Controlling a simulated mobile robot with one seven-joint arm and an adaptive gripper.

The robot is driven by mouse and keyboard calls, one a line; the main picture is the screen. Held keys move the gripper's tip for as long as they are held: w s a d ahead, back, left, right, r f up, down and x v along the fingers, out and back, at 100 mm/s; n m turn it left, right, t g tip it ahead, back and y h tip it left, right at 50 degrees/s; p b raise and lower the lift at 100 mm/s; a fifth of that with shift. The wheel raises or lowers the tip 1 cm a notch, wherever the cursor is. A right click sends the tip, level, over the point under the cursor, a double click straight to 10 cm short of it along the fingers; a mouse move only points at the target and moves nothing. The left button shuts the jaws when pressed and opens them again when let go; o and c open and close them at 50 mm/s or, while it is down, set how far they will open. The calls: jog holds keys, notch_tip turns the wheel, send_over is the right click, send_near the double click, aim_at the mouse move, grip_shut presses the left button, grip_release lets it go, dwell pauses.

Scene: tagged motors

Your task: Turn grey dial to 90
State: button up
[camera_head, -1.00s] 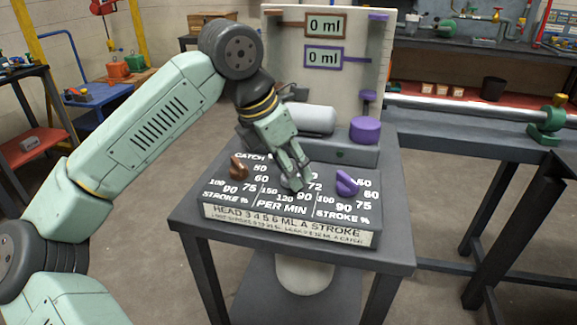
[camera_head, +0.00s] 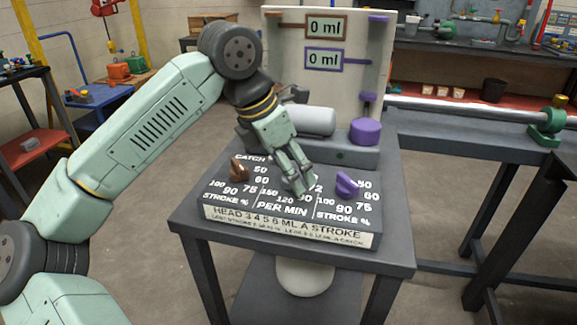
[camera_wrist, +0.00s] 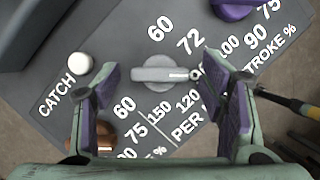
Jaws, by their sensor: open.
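The grey dial (camera_wrist: 155,74) is on the black panel, a round knob with a bar handle. In the head view my gripper (camera_head: 299,187) is over the middle of the panel and hides most of the dial.
A brown dial (camera_head: 238,170) stands left and a purple dial (camera_head: 346,185) right on the same panel. A white catch button (camera_wrist: 80,65) is near the dial in the wrist view. Behind stand a grey cylinder (camera_head: 317,121) and a board (camera_head: 337,85) with two 0 ml displays.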

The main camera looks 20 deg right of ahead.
jog(key=shift+r, duration=0.1)
jog(key=v, duration=1.1)
jog(key=shift+a+r, duration=0.25)
jog(key=shift+r, duration=0.1)
jog(key=shift+s, duration=0.1)
